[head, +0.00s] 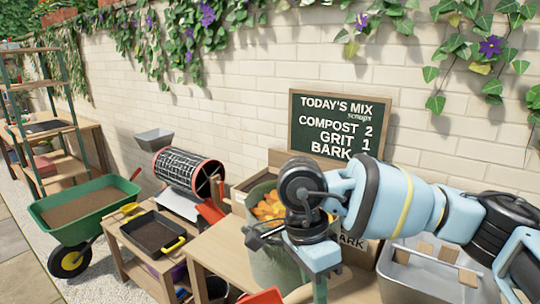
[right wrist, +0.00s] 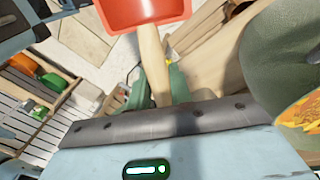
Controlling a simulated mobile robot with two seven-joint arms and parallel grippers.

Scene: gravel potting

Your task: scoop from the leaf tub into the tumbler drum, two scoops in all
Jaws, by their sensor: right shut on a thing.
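My right gripper (right wrist: 155,94) is shut on the wooden handle (right wrist: 152,55) of a red scoop. The scoop's red pan (right wrist: 150,12) shows at the top of the right wrist view; whether it holds anything I cannot tell. A red edge of it shows at the bottom of the head view (head: 262,297). The grey-green leaf tub (head: 270,262) holds orange leaves (head: 266,208) and stands partly behind my right arm; it also shows at the right of the wrist view (right wrist: 270,45). The mesh tumbler drum (head: 188,172) with red rims stands left of the tub. My left gripper is out of view.
A small grey hopper (head: 154,139) is beside the drum. A black tray (head: 153,233) with yellow handles sits on a low wooden bench. A green wheelbarrow (head: 82,210) stands at left. A grey bin (head: 405,280) is at lower right, and a chalkboard (head: 332,123) leans behind.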

